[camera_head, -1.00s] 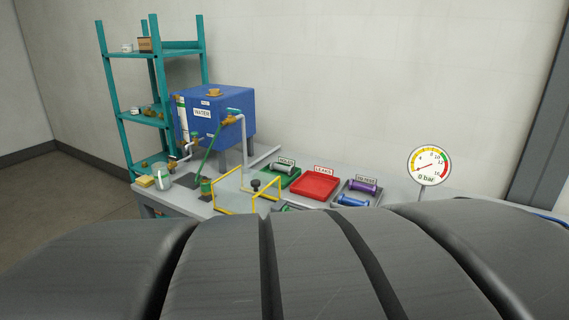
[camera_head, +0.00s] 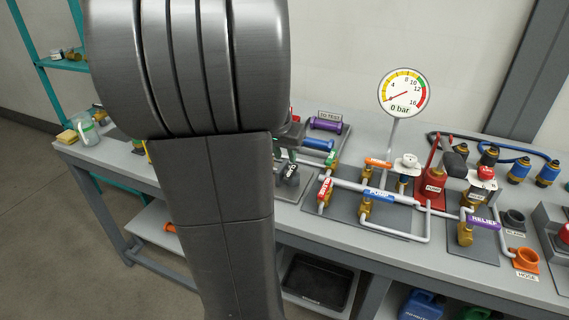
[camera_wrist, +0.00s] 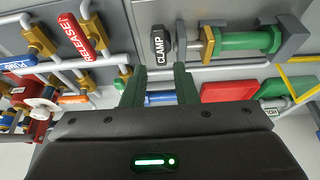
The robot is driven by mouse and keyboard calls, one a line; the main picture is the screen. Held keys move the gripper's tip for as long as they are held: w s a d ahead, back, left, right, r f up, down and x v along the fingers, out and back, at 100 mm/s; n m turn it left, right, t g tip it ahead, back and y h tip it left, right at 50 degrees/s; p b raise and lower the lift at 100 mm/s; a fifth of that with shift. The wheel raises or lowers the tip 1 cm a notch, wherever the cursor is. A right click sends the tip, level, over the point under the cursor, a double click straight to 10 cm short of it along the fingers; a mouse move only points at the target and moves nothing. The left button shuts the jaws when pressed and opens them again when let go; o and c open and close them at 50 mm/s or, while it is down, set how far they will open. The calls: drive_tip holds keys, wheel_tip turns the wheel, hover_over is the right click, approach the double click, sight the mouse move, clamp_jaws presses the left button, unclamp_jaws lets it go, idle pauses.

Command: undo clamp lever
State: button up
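The clamp lever (camera_wrist: 160,46) is a dark grey handle with a white CLAMP label, at the top middle of the wrist view. It sits at the end of a clamp whose grey and brass jaws hold a green cylinder (camera_wrist: 248,41). In the head view the lever (camera_head: 290,173) shows just right of my arm. My gripper (camera_wrist: 160,82) is open and empty; its two green fingers point toward the lever, with the lever roughly in line with the gap. The fingers look apart from it. In the head view my arm hides most of the gripper.
A red RELEASE lever (camera_wrist: 75,37) on brass valves and pipes lies left of the clamp in the wrist view. A red tray (camera_wrist: 228,91) lies to the right. The gauge (camera_head: 404,93) reads 0 bar.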

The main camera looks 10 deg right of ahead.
sight(290, 172)
drive_tip(key=x, duration=0.8)
drive_tip(key=shift+s, duration=0.1)
drive_tip(key=shift+a+r, duration=0.1)
clamp_jaws()
